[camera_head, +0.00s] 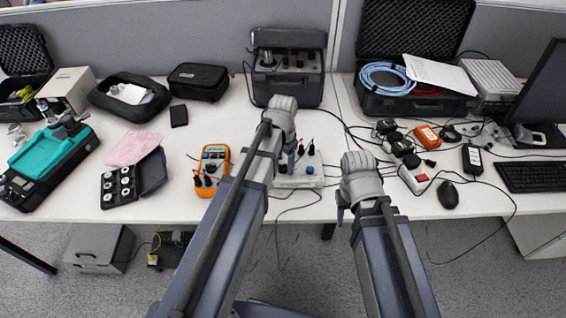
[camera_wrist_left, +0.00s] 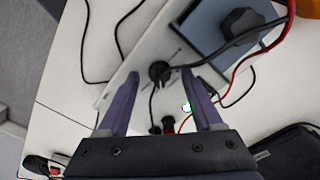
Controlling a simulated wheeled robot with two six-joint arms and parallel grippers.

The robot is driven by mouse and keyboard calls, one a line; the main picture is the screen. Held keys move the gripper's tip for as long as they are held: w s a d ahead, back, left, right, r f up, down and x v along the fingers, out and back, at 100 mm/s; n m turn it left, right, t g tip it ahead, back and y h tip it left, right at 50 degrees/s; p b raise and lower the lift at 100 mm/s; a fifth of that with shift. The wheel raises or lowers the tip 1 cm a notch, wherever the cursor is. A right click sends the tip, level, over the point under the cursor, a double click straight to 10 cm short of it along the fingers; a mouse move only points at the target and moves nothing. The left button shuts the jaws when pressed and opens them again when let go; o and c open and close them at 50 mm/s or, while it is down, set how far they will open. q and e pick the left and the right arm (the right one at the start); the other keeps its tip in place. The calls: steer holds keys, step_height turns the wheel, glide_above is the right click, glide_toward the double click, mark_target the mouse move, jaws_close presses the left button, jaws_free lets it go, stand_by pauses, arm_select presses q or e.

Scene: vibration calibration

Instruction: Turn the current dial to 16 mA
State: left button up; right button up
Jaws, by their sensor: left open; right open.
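A white box (camera_head: 285,182) with black plugs, leads and a small blue round part (camera_head: 309,170) on top sits near the table's front edge, in the middle of the head view. My left gripper (camera_head: 291,162) is over it, pointing down. In the left wrist view, my left gripper (camera_wrist_left: 160,74) is open, its two purple fingers on either side of a black round part (camera_wrist_left: 160,70) on a white panel (camera_wrist_left: 135,85); I cannot tell if they touch. No dial scale is readable. My right gripper (camera_head: 342,212) hangs by the table's front edge, its fingers barely showing.
An orange multimeter (camera_head: 213,160) with leads lies left of the white box. A black-cased instrument (camera_head: 288,78) stands behind. Loose cables cross the table. A power strip (camera_head: 413,178) and a mouse (camera_head: 448,194) lie to the right. A blue-faced object (camera_wrist_left: 213,27) shows in the wrist view.

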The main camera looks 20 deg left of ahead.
mark_target(283, 166)
arm_select(q)
steer(key=shift+r, duration=0.1)
step_height(283, 166, up, 8)
steer(key=p, duration=0.7)
steer(key=shift+p, duration=0.4)
steer(key=shift+f, duration=0.2)
steer(key=s+d+n+y, duration=0.1)
steer(key=s+d+n, duration=0.1)
steer(key=s+d, duration=0.8)
steer(key=s, duration=0.4)
steer(key=shift+s+d, duration=0.25)
steer(key=shift+d, duration=0.05)
